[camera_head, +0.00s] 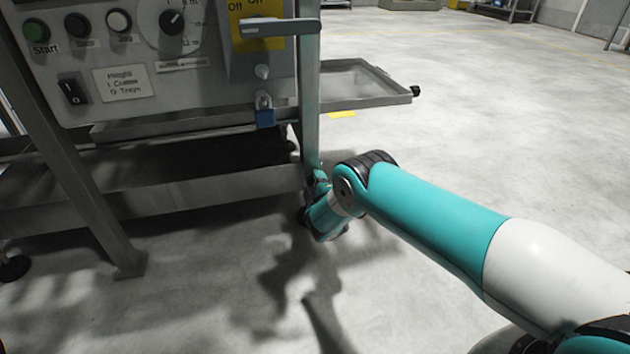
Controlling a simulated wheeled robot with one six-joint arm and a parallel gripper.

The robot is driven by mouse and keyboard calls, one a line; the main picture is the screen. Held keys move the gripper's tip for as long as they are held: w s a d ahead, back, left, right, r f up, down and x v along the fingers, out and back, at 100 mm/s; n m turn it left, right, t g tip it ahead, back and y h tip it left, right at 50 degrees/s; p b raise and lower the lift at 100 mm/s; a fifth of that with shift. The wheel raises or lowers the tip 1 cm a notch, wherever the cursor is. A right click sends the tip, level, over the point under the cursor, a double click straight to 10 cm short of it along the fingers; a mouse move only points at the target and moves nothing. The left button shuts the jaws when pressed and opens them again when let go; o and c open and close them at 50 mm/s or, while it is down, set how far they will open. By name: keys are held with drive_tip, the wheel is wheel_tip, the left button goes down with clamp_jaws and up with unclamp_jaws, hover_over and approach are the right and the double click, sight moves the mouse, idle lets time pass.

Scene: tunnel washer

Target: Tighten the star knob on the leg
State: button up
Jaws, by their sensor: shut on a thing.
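The near right leg (310,120) of the washer frame is a grey upright post right of the control panel. My arm reaches in from the lower right, and its wrist is folded down beside the lower part of this leg. My gripper (317,174) is at the leg, small and mostly hidden by my own wrist. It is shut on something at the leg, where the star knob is. The knob itself cannot be made out, nor can how far it is turned.
The control panel (150,60) with buttons, a dial and a rocker switch is at upper left. A shallow tray (365,88) juts out right of the leg. Floor at right is clear.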

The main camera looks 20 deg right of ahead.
drive_tip(key=m+p, duration=0.1)
drive_tip(key=m, duration=0.3)
drive_tip(key=shift+a+m+p, duration=0.1)
drive_tip(key=shift+m+p, duration=0.2)
drive_tip(key=m+p, duration=0.1)
drive_tip(key=m, duration=0.2)
drive_tip(key=shift+s+m, duration=0.1)
drive_tip(key=shift+m, duration=0.2)
drive_tip(key=m+p, duration=0.1)
drive_tip(key=m, duration=0.2)
drive_tip(key=shift+a+m+p, duration=0.1)
drive_tip(key=shift+m+p, duration=0.2)
drive_tip(key=shift+p, duration=0.05)
drive_tip(key=shift+f+m+p, duration=0.15)
drive_tip(key=shift+m+p, duration=0.5)
drive_tip(key=shift+m, duration=1.35)
drive_tip(key=o, duration=0.9)
